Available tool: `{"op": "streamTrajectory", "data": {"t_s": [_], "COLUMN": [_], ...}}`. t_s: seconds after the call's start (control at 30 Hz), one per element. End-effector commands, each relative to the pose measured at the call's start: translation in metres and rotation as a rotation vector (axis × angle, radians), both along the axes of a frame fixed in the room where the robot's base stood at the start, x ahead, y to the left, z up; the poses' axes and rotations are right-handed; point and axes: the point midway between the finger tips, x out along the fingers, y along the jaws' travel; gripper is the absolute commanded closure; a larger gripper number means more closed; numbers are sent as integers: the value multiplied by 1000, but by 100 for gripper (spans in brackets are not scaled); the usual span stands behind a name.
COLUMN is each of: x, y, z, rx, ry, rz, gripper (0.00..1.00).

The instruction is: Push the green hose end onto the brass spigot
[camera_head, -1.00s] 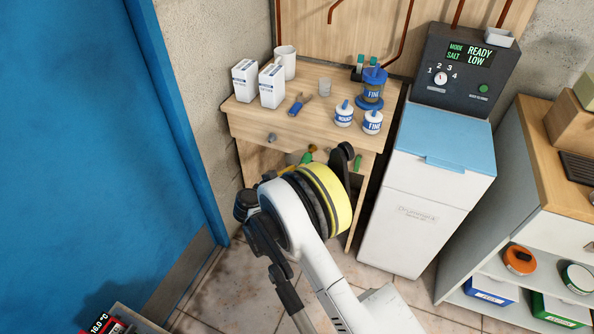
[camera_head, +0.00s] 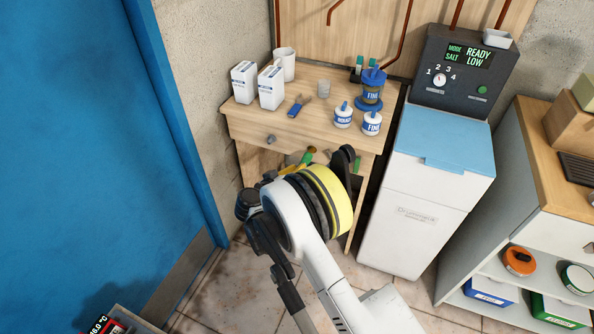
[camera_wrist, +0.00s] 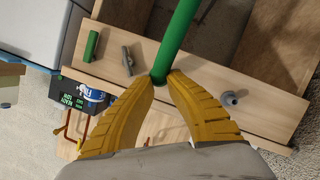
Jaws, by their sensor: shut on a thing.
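My gripper (camera_wrist: 161,78) is shut on the green hose end (camera_wrist: 177,38), with its two yellow fingers on either side. In the wrist view the hose runs up out of the top edge from the fingertips. A bit of the green hose also shows beside the fingers in the head view, mostly hidden by my arm. The fingertips are at the pale wooden front of the bench, below its top. I cannot make out the brass spigot; the fingers or hose may hide it, so I cannot tell whether the hose touches it.
A grey fitting (camera_wrist: 127,60) and a short green piece (camera_wrist: 91,46) are on the wooden front beside the hose. A grey knob (camera_wrist: 230,98) sticks out on the other side. The white cabinet (camera_head: 418,205) stands close right of the bench (camera_head: 245,125); a blue door (camera_head: 80,130) is left.

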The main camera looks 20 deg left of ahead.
Motion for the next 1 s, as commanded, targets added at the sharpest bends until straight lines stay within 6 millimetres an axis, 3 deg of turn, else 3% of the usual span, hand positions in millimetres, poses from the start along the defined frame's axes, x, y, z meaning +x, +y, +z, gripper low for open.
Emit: {"op": "streamTrajectory", "data": {"t_s": [1.0], "x": [26], "y": [-2], "z": [0], "rx": [0], "ry": [0], "rz": [0], "gripper": [100]}}
